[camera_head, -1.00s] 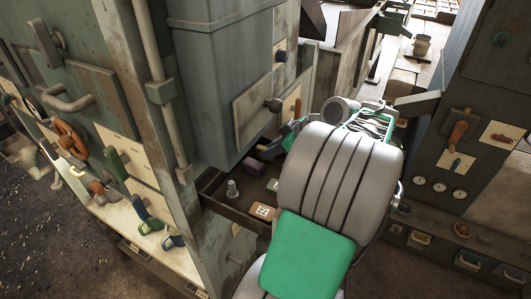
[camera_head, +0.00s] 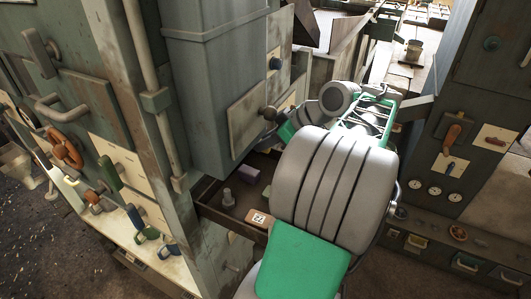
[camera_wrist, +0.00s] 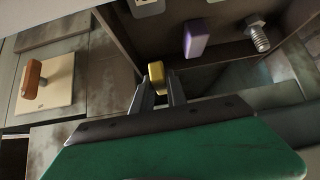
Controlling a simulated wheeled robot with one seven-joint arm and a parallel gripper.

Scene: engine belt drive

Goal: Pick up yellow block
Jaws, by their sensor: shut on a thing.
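The yellow block (camera_wrist: 156,76) is small and shows in the wrist view between the tips of my gripper (camera_wrist: 158,92). The gripper is shut on it, with the two dark fingers on either side. The block appears held up over the tray's edge, near the inside of the tray. In the head view my own arm covers the gripper and the block, so neither shows there.
A tray (camera_head: 211,209) juts from the machine, holding a purple block (camera_head: 247,175), a bolt (camera_head: 228,198) and a numbered tile (camera_head: 258,218). The purple block (camera_wrist: 196,38) and bolt (camera_wrist: 257,38) also show in the wrist view. Machine cabinets stand on both sides.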

